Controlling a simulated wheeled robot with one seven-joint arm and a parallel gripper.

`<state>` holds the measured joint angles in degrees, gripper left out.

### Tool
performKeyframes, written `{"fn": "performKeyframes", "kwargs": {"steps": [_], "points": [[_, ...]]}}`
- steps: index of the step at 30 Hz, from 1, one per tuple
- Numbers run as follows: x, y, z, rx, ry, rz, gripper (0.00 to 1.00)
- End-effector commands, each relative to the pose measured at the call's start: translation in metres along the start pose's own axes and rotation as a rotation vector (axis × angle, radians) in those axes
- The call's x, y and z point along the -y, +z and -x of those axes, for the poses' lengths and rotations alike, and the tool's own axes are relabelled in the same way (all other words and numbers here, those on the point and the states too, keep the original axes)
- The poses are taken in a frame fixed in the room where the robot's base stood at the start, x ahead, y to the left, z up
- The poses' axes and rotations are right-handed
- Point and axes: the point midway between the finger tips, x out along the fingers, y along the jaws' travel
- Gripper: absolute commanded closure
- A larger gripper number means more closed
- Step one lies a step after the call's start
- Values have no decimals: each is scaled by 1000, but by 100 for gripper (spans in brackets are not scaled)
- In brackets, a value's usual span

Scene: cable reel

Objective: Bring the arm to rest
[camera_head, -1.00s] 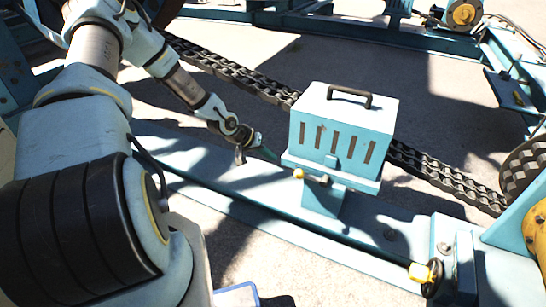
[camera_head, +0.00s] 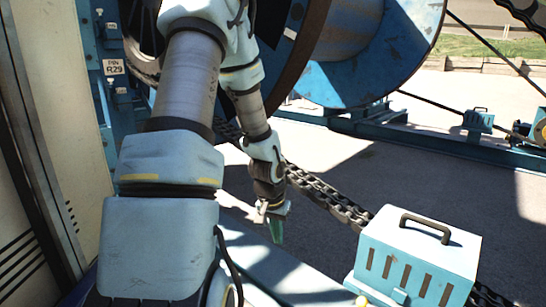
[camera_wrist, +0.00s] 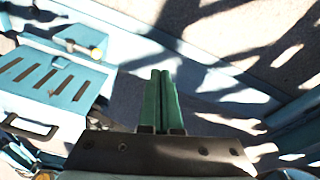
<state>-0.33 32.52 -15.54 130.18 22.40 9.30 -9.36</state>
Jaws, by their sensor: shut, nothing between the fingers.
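My arm reaches from the lower left of the head view up and then down to my gripper (camera_head: 275,228). My gripper hangs with its green fingers pointing down, left of the light-blue slotted box and apart from it. In the wrist view the two green fingers (camera_wrist: 160,100) lie side by side, shut, with nothing between them. Beyond the fingertips are a pale blue beam and shadowed concrete.
The light-blue box (camera_head: 418,262) with a dark handle stands right of my gripper. A heavy chain (camera_head: 325,197) runs behind it. A large blue reel (camera_head: 375,50) stands at the back. A control panel (camera_head: 112,68) is at upper left.

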Motion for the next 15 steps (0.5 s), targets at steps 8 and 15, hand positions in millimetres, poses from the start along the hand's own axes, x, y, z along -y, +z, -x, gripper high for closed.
{"fn": "performKeyframes", "kwargs": {"steps": [8, 15], "points": [[24, 60, 137, 32, -110, 186, 100], [18, 99, 190, 33, -100, 303, 100]]}}
